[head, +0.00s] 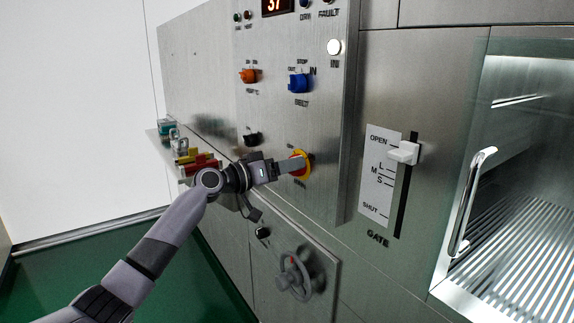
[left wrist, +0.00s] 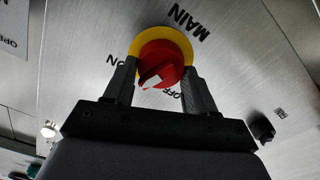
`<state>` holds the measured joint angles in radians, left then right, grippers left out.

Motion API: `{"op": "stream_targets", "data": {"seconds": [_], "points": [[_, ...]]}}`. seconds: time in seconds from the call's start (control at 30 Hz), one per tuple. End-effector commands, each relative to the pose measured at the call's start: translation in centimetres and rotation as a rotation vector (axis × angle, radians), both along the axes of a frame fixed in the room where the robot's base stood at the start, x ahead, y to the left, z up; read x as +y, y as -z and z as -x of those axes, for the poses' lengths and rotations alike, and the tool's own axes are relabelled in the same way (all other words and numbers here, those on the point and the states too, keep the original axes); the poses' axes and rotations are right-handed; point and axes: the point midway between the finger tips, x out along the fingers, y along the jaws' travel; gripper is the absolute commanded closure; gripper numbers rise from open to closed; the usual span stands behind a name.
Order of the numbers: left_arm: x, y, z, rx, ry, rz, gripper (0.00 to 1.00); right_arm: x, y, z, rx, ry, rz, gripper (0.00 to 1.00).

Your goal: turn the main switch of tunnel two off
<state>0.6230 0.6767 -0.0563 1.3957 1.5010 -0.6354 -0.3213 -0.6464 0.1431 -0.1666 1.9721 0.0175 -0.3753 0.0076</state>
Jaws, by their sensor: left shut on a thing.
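The main switch is a red knob on a yellow round plate. It sits low on the steel control panel in the head view (head: 305,160), and it also shows in the left wrist view (left wrist: 166,58). The word MAIN is printed beside it in the left wrist view, with ON and OFF partly hidden by the fingers. My left gripper (head: 288,166) reaches it from the left and is shut on the red knob, with one finger on each side in the left wrist view (left wrist: 158,80). The knob's exact angle is hard to read. My right gripper is not in view.
An orange knob (head: 248,76), a blue knob (head: 299,84) and a black knob (head: 251,139) sit on the panel. A gate lever (head: 403,152) is at right, beside a door handle (head: 472,200). A handwheel (head: 293,277) is below. A shelf with coloured items (head: 196,163) is at left.

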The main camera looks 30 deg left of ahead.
Motion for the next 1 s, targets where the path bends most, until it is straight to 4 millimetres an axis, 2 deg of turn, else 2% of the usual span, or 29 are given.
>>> {"op": "stream_targets", "data": {"seconds": [0.47,1.0], "points": [[0.2,0.0,-0.1,0.176,0.000,0.420,0.75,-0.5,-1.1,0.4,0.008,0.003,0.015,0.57],[0.3,0.3,-0.1,0.360,-0.001,0.865,0.75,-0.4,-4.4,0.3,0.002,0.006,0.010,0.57]]}}
